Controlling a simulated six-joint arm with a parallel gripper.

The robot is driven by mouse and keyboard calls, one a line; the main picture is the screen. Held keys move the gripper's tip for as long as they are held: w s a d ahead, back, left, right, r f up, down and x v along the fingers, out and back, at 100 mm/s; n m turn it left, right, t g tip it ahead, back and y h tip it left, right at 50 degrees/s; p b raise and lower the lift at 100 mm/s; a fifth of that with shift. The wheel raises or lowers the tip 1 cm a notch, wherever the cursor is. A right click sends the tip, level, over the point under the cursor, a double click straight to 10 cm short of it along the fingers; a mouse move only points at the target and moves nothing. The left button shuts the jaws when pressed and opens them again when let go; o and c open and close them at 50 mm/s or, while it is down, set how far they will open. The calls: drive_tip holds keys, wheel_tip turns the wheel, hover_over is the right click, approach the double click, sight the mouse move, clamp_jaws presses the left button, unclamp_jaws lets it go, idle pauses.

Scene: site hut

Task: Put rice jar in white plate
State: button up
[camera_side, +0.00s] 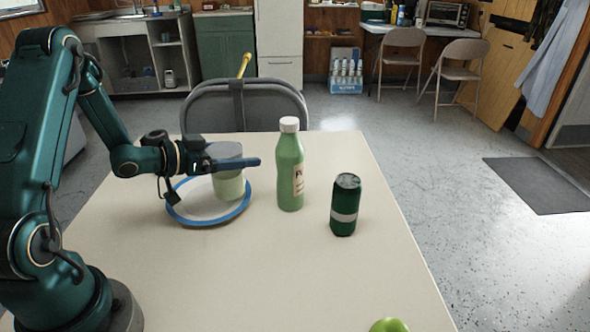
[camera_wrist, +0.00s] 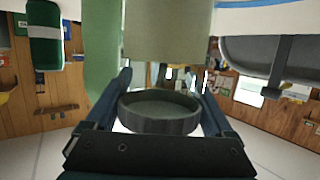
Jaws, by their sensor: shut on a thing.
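The rice jar (camera_side: 229,187), pale green with a grey lid, stands upright over the white plate with a blue rim (camera_side: 183,219). My gripper (camera_side: 240,163) is shut on the jar just below its lid, with a finger on each side. The jar's base appears within the plate's rim, towards its right side; I cannot tell whether it touches the plate. In the wrist view the jar (camera_wrist: 168,32) and its dark lid (camera_wrist: 158,113) sit between the fingers (camera_wrist: 160,84). Part of the plate (camera_wrist: 275,19) shows at the top right there.
A green bottle with a white cap (camera_side: 290,170) stands close to the right of the fingertips. A dark green can (camera_side: 344,207) stands farther right. A green apple (camera_side: 388,325) lies at the front edge of the picture. A grey chair (camera_side: 205,110) is behind the table (camera_side: 290,270), whose front middle is clear.

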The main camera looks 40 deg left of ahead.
sight(215, 152)
drive_tip(key=shift+f, duration=0.2)
drive_tip(key=o, duration=1.5)
drive_tip(key=shift+r, duration=0.25)
drive_tip(key=shift+r+v, duration=0.15)
drive_tip(key=shift+v, duration=1.8)
drive_tip(key=shift+r+v, duration=0.2)
drive_tip(key=shift+v, duration=1.7)
drive_tip(key=shift+w, duration=0.1)
